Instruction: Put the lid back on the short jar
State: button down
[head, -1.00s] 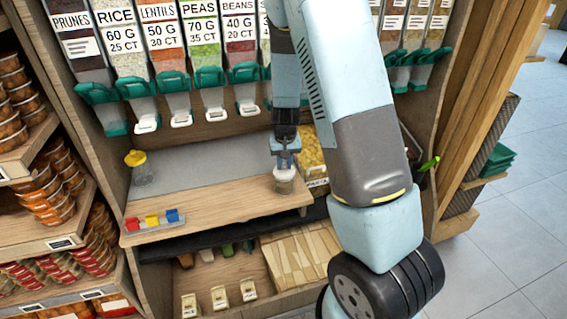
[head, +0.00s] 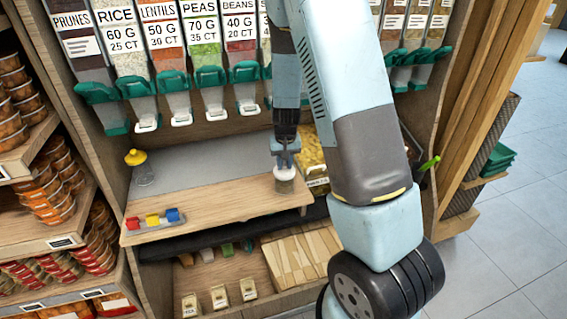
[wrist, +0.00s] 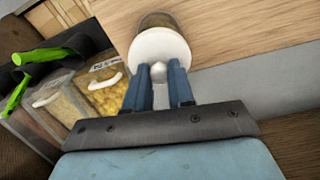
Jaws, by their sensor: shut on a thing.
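The short jar (head: 285,186) stands near the front right of the wooden counter; its brownish glass body also shows in the wrist view (wrist: 158,20). The round white lid (wrist: 160,46) is at the jar's mouth and hides its rim. I cannot tell whether the lid is fully seated. My gripper (wrist: 158,78) is above the jar, pointing down in the head view (head: 285,160). Its blue fingers are shut on the lid's small round knob (wrist: 158,69).
A clear jar with a yellow top (head: 141,168) stands at the counter's left. Red, yellow and blue pieces (head: 152,219) sit on a strip at the front left. Dispensers (head: 209,80) line the back. Pasta bins (wrist: 62,105) are beside the counter. The middle counter is clear.

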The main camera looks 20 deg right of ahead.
dwell(0.3)
jog(key=c, duration=0.9)
grip_release()
jog(key=shift+o, duration=0.4)
jog(key=o, duration=0.4)
jog(key=shift+r, duration=3.5)
grip_shut()
